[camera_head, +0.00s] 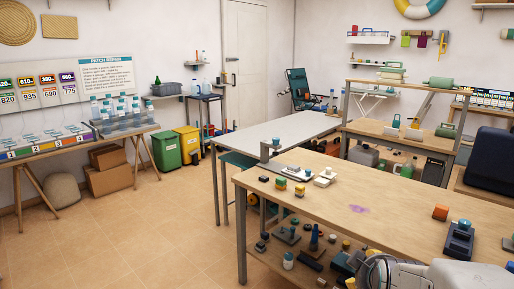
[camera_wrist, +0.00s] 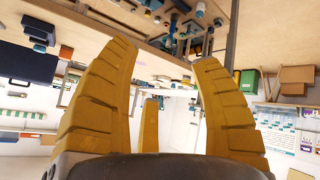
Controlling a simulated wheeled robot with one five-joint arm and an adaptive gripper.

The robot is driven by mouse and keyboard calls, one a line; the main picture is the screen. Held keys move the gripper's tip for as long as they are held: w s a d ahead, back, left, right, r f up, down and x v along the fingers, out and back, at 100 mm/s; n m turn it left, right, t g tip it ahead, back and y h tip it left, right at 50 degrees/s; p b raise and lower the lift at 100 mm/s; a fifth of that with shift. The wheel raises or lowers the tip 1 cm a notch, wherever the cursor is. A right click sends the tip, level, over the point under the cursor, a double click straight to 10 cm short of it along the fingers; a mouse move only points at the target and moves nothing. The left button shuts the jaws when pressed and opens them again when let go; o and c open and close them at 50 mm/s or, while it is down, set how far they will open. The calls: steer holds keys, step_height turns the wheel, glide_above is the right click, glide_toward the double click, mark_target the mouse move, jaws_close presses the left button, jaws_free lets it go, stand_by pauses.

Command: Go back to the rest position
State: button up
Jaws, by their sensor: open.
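My gripper (camera_wrist: 168,70) shows in the wrist view with its yellow ridged fingers spread apart and nothing between them. The wrist picture is upside down, with the wooden workbench along its top. In the head view part of my arm shows at the lower right, in front of the wooden workbench (camera_head: 390,210). My fingertips are not visible in the head view.
A dark blue case (camera_head: 488,158) stands at the right. A grey table (camera_head: 285,131) adjoins behind. Tiled floor (camera_head: 150,230) is clear at the left.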

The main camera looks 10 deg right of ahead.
steer(key=s+a+r+g+y+p, duration=0.4)
steer(key=s+a+r+p, duration=0.8)
steer(key=s+a, duration=0.3)
steer(key=shift+s+a+r+m+g, duration=0.3)
steer(key=shift+s+a+r+g, duration=0.15)
steer(key=shift+a, duration=0.4)
